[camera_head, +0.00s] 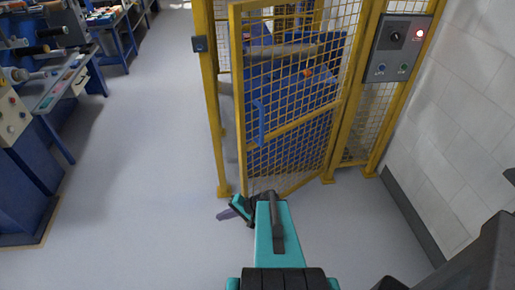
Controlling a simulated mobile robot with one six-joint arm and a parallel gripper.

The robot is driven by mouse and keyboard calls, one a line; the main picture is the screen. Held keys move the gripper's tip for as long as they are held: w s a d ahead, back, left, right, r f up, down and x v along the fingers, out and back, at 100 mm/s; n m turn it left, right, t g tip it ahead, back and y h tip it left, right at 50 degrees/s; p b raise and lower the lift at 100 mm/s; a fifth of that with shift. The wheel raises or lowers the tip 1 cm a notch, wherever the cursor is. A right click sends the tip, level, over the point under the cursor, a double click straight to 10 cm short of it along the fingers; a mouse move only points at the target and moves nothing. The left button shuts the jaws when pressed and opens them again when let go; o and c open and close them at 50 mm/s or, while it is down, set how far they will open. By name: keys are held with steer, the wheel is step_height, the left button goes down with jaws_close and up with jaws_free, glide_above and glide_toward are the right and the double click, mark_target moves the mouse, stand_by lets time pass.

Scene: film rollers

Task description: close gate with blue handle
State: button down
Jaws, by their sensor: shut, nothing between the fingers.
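The gate (290,140) is a yellow-framed wire mesh panel in the middle of the head view. It stands ajar, swung toward me, with its free edge on the left and a narrow gap between that edge and the yellow post (211,120). The blue handle (259,121) is upright on the gate's left side. My gripper (232,211) is low in front of the gate's bottom left corner, below the handle. It is shut and empty. My gripper and arm hide part of the floor near that corner; whether they touch the gate I cannot tell.
A control box (396,47) with a lit red lamp is mounted right of the gate. A blue machine (285,95) stands behind the mesh. A white wall (460,120) bounds the right. Blue workbenches (75,85) line the left. The grey floor (140,170) between is clear.

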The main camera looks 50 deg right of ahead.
steer(key=s+d+r+m+t+h+p, duration=0.2)
steer(key=d+r, duration=0.6)
steer(key=d, duration=0.5)
steer(key=s+d+r+m+t+h+p, duration=0.2)
steer(key=s+d+r+m+h, duration=0.3)
steer(key=d, duration=0.8)
step_height(320, 180, up, 4)
steer(key=shift+s+f+m+t+h+p, duration=0.15)
steer(key=shift+s+m+t+h+p, duration=0.2)
steer(key=shift+t+h, duration=0.45)
steer(key=shift+w+f, duration=0.1)
steer(key=b, duration=1.3)
glide_toward(254, 147)
steer(key=w+f, duration=0.2)
steer(key=shift+w+d+r+p, duration=0.1)
steer(key=shift+w+d+p, duration=0.25)
steer(key=shift+w, duration=0.4)
steer(key=shift+w+d+r+p, duration=0.1)
steer(key=shift+w+d+p, duration=0.2)
steer(key=shift+w, duration=0.8)
